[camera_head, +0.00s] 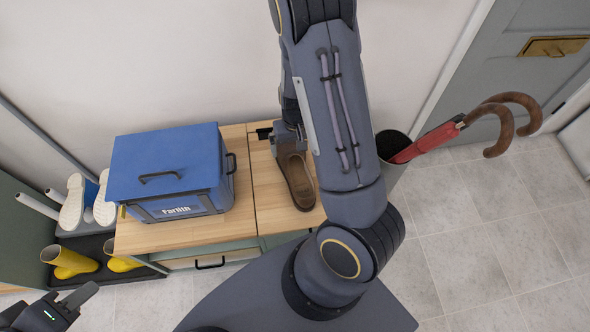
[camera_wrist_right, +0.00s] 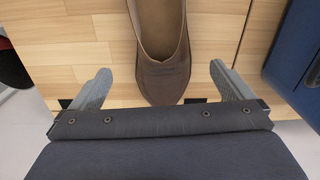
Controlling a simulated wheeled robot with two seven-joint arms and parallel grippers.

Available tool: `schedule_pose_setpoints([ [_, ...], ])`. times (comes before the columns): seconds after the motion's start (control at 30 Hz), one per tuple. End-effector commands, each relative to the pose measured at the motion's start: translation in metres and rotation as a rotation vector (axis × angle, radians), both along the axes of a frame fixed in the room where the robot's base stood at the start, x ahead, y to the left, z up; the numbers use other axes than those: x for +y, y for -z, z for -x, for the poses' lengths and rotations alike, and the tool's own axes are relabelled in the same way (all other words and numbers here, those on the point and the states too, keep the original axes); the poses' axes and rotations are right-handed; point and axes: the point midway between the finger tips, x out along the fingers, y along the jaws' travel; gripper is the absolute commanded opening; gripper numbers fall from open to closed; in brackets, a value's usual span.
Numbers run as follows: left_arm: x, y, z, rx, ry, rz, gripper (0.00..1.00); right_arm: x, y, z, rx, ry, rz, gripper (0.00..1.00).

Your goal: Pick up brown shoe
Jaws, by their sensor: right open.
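A brown shoe (camera_head: 297,181) lies on the wooden bench top (camera_head: 270,200), partly hidden behind my right arm in the head view. In the right wrist view the shoe (camera_wrist_right: 162,60) points its toe toward my gripper. My right gripper (camera_wrist_right: 163,88) is open, with one finger on each side of the toe and a gap on both sides. In the head view my right gripper (camera_head: 288,140) is at the far end of the shoe. My left gripper (camera_head: 65,305) is at the lower left corner, away from the shoe; its jaw state is unclear.
A blue cooler box (camera_head: 170,175) stands on the bench left of the shoe. A bin (camera_head: 390,145) with red and dark umbrellas (camera_head: 425,143) stands right of the bench. Floor at the right is clear.

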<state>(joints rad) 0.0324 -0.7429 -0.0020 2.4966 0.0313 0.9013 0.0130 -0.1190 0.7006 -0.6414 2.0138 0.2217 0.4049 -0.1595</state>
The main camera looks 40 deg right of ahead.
Motion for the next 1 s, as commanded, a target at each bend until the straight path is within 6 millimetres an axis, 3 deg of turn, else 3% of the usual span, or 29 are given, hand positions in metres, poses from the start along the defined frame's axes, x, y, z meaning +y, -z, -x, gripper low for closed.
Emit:
schedule_pose_setpoints([
  [0.67,0.000,0.029,0.000,0.000,0.000,0.000,0.36,0.005,0.082,0.005,0.011,-0.002,0.014,1.00],
  [0.93,0.000,0.029,0.000,0.000,0.000,0.000,0.36,0.005,0.085,0.005,0.008,-0.002,0.014,1.00],
  [1.0,0.000,0.029,0.000,0.000,0.000,0.000,0.36,0.005,0.085,0.005,0.008,-0.002,0.014,0.91],
])
